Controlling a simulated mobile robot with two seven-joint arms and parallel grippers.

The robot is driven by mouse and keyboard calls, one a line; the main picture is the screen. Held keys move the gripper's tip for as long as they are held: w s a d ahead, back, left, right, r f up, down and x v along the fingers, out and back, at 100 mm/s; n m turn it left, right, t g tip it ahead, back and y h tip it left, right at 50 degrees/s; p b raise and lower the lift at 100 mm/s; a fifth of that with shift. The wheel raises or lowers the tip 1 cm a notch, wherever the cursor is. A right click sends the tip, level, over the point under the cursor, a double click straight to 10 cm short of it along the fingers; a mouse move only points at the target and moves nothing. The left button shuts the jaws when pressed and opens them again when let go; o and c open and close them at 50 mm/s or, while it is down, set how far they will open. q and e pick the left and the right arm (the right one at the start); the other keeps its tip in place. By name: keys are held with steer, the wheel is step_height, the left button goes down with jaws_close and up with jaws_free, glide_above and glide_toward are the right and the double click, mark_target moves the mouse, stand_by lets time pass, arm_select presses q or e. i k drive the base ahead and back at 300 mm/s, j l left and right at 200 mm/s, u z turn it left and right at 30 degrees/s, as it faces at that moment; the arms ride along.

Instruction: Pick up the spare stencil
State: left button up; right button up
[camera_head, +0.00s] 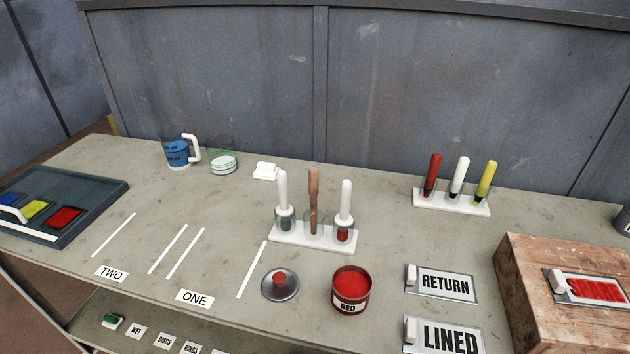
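Several flat plates with white grips look like stencils. One reading RETURN (442,283) lies on the table at the right. One reading LINED (444,337) lies in front of it, at the picture's bottom edge. A third plate (592,288), with red on its face, lies on top of a wooden box at the far right. No plate carries a mark reading spare, so I cannot tell which one it is. Neither of my grippers is in view.
A white holder (313,236) with upright tools, an open red pot (351,290) and a knobbed lid (280,284) stand left of the plates. A marker rack (451,202) is behind. The wooden box (520,285) stands right. The table between plates and rack is clear.

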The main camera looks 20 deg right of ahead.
mark_target(572, 289)
steer(key=z, duration=2.35)
steer(key=u, duration=0.2)
steer(key=i+l+u, duration=0.15)
steer(key=u, duration=0.25)
steer(key=l+u, duration=0.4)
steer(key=i+l+u, duration=0.1)
steer(key=u, duration=0.25)
steer(key=l+u, duration=0.4)
